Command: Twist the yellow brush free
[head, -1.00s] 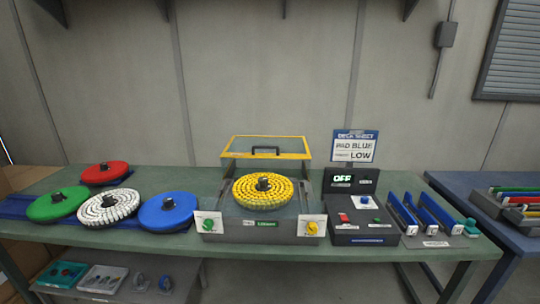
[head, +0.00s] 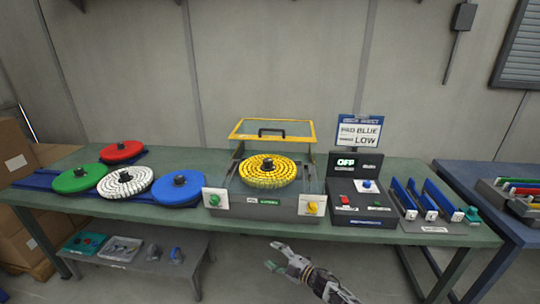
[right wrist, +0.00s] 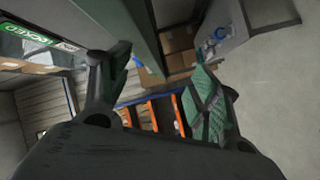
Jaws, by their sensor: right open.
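The yellow brush (head: 268,175) is a round disc of yellow tufts with a dark hub on top. It sits in the grey machine (head: 260,204) at the middle of the bench, under a raised clear lid with a yellow frame (head: 272,131). The machine's front has a green knob and a yellow knob. My right gripper (head: 277,256) is open and empty, in front of and below the bench edge, short of the brush. In the right wrist view its two fingers (right wrist: 160,80) are spread with nothing between them. My left gripper is out of view.
Red (head: 122,151), green (head: 79,179), white (head: 124,182) and blue (head: 179,189) discs lie on the bench (head: 110,209) at left. A control box (head: 362,202) reading OFF and a rack with blue strips (head: 433,205) stand at right. A low shelf (head: 150,256) is underneath.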

